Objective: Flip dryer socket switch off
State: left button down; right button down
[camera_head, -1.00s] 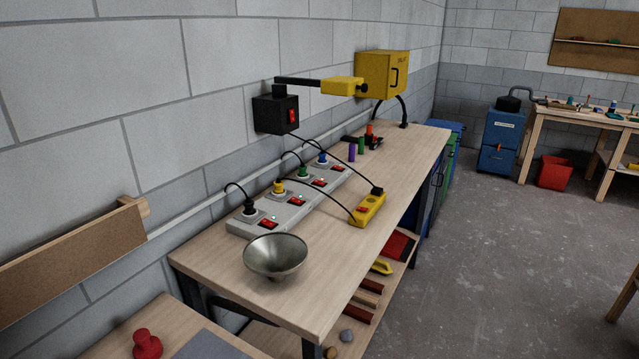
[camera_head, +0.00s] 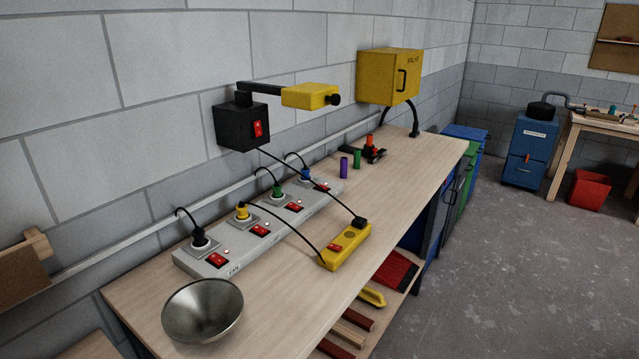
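A grey socket strip (camera_head: 214,262) lies along the wall side of the workbench. It holds a black plug (camera_head: 199,239), a yellow plug (camera_head: 242,211), a green plug (camera_head: 277,190) and a blue plug (camera_head: 305,174). Beside each plug is a red rocker switch: near black (camera_head: 217,260), near yellow (camera_head: 260,231), near green (camera_head: 295,207), near blue (camera_head: 322,187). Small lights glow by several switches. The label at the near end seems to read FAN; I cannot read a dryer label. Neither of my grippers is in view.
A metal bowl (camera_head: 203,309) stands in front of the strip's near end. A yellow extension block (camera_head: 344,247) with a cable lies to its right. A black wall box (camera_head: 243,125) with a red switch and yellow arm hangs above. The floor (camera_head: 480,280) at right is clear.

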aim_at(292, 206)
jog(key=i+l, duration=0.9)
jog(key=l, duration=0.2)
